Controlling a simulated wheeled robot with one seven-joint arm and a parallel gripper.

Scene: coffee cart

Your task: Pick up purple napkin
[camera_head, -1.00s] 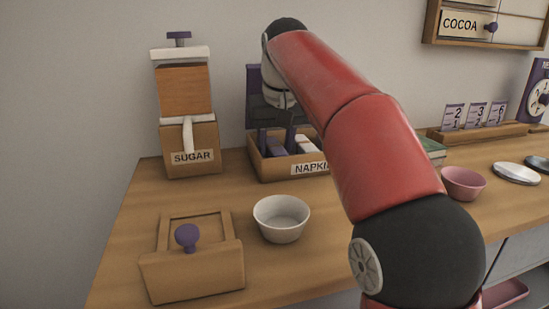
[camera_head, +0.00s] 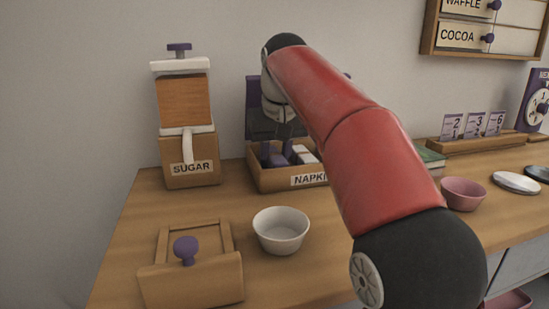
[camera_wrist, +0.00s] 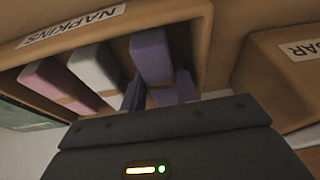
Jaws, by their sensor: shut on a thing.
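The purple napkin (camera_wrist: 151,55) stands in the napkin box at the end of a row, beside a white napkin (camera_wrist: 95,68) and a pink one (camera_wrist: 57,84). My gripper (camera_wrist: 158,90) reaches into the box and is shut on the purple napkin, its fingers on either side of it. The napkin is still inside the box. In the head view my gripper (camera_head: 277,151) is low in the left part of the napkin box (camera_head: 274,180), and my red arm hides the box's right part.
The sugar dispenser (camera_head: 188,158) stands close on the left of the box. A white bowl (camera_head: 281,232) and a wooden holder with a purple knob (camera_head: 186,250) are in front. A pink bowl (camera_head: 463,194) is at the right. The counter between is clear.

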